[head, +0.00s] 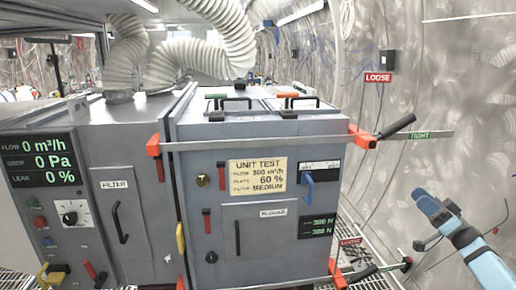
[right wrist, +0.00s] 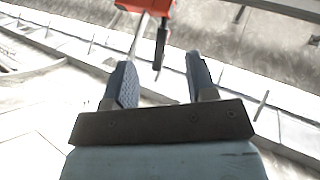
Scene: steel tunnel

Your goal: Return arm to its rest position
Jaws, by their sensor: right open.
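My right arm comes in at the lower right of the head view, and its blue right gripper (head: 436,207) is in the air beside the patterned wall, to the right of the grey test cabinet. In the right wrist view the two dark blue fingers of this gripper (right wrist: 162,78) stand apart with nothing between them. A red part with a black pin (right wrist: 157,20) shows beyond the fingertips. My left gripper is not in view.
The grey cabinet (head: 215,245) fills the middle. An upper clamp bar with a black handle (head: 397,127) sticks out right near a TIGHT label; a lower handle (head: 362,272) sits by a LOOSE label (head: 351,241). Metal grating (head: 385,262) lies below.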

